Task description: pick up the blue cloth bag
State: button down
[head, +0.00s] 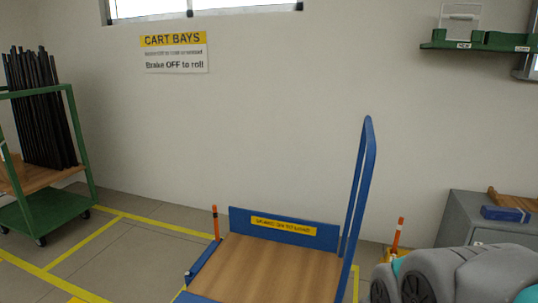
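No blue thing in the head view is plainly a cloth bag. A small flat blue item (505,214) lies on top of a grey cabinet (456,218) at the right, in front of a wooden piece (513,200). It is too small to tell whether it is cloth. My gripper is not in view; grey and teal rounded parts at the bottom right look like my own arm and hide the cabinet's lower part.
A blue platform cart with a wooden deck (270,268) and tall handle (361,190) stands ahead, its deck empty. A green rack (85,150) holding dark rods (40,105) is at the left. A green shelf (480,43) hangs upper right. Yellow-lined floor lies between rack and cart.

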aim_at(500, 213)
jog(key=z, duration=1.45)
jog(key=i+z, duration=0.2)
jog(key=i, duration=0.35)
jog(key=i+z, duration=0.2)
jog(key=i, duration=0.35)
jog(key=i+j+z, duration=0.2)
jog(key=i, duration=0.3)
jog(key=i+j+z, duration=0.2)
jog(key=i, duration=0.3)
